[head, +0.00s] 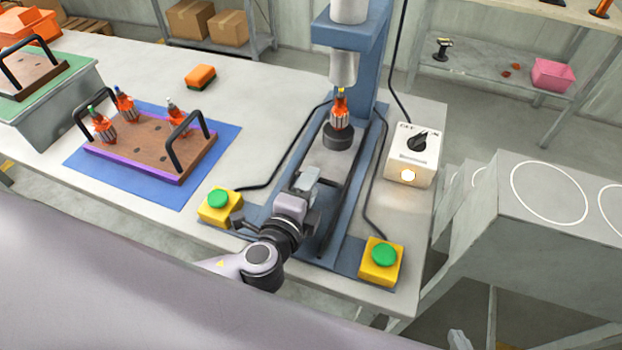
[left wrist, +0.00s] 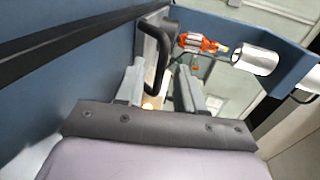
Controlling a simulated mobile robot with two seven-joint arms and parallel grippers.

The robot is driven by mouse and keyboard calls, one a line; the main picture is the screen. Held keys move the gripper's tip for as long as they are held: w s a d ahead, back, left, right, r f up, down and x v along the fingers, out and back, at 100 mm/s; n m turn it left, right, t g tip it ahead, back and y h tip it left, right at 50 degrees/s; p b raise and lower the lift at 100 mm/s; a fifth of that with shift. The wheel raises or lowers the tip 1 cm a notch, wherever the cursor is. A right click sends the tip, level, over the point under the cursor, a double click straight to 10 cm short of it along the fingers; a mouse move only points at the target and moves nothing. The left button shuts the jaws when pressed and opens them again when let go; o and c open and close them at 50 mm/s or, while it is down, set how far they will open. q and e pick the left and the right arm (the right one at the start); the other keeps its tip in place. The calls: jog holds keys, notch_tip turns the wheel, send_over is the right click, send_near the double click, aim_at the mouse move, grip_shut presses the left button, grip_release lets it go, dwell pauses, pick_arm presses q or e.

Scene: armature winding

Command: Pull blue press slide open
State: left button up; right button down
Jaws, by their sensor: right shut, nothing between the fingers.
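The blue press (head: 352,35) stands at the back of the table, with a silver ram above a black round holder (head: 338,138). An orange and silver armature (head: 340,108) stands upright in the holder under the ram; it also shows in the left wrist view (left wrist: 198,42). Dark rails run along the blue base toward the front. My left gripper (head: 312,184) is over these rails, in front of the holder. In the left wrist view its fingers (left wrist: 160,90) are apart, with a black bent handle (left wrist: 158,75) at the gap; contact cannot be told. My right gripper is not seen.
Yellow boxes with green buttons stand left (head: 219,206) and right (head: 381,262) of the base. A white switch box (head: 411,155) is at the right. A wooden tray (head: 150,148) with black handles and several armatures lies on a blue mat (head: 221,148). Black cables cross the table.

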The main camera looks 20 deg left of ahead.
pick_arm(q)
jog(key=shift+w+f, duration=0.15)
jog(key=shift+w, duration=0.55)
grip_shut()
